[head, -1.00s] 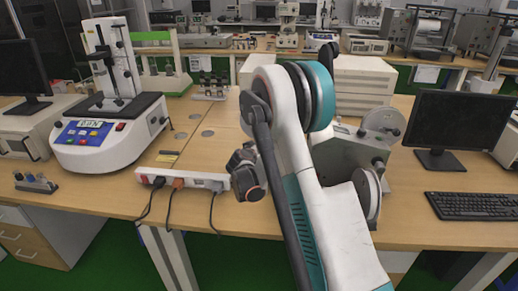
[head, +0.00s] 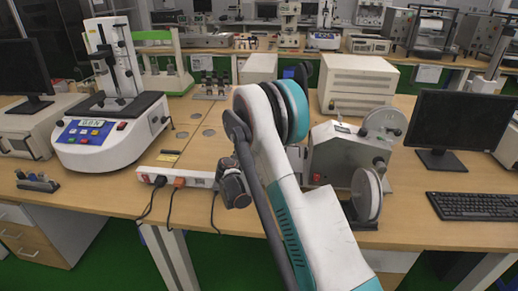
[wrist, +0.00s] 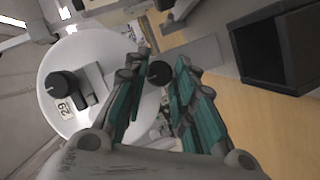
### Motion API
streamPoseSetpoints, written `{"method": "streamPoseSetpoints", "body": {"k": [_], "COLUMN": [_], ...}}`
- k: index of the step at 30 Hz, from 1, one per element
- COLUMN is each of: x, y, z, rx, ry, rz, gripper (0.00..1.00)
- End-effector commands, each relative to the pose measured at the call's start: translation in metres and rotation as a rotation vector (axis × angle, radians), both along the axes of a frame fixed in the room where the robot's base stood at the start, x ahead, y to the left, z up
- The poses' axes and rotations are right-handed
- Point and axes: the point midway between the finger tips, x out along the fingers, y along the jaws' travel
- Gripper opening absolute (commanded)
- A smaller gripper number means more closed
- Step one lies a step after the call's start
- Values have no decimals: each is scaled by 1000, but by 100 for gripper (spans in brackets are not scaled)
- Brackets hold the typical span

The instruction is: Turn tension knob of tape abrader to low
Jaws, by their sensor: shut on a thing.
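The tape abrader (head: 335,158) is a grey box-shaped machine on the bench, right of my arm in the head view. It carries a clear upper reel (head: 384,121) and a pale lower reel (head: 364,194). In the wrist view my gripper (wrist: 159,80) has its two green-padded fingers on either side of a small black knob (wrist: 160,72), closed on it. The knob's markings and setting are not readable. A white disc (wrist: 107,53) with a larger black hub (wrist: 62,84) lies to the left.
A power strip (head: 200,180) with cables lies along the front edge left of my arm. A monitor (head: 462,125) and keyboard (head: 480,205) stand to the right. A white test instrument (head: 105,140) is at left.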

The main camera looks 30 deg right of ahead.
Motion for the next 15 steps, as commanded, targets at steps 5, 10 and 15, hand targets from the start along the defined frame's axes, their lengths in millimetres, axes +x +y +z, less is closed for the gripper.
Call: {"method": "streamPoseSetpoints", "body": {"k": [5, 10, 15], "x": [0, 0, 0], "y": [1, 1, 1], "z": [0, 0, 0], "rx": [-8, -8, -8], "ry": [6, 6, 6], "rz": [1, 1, 1], "gripper": [0, 0, 38]}}
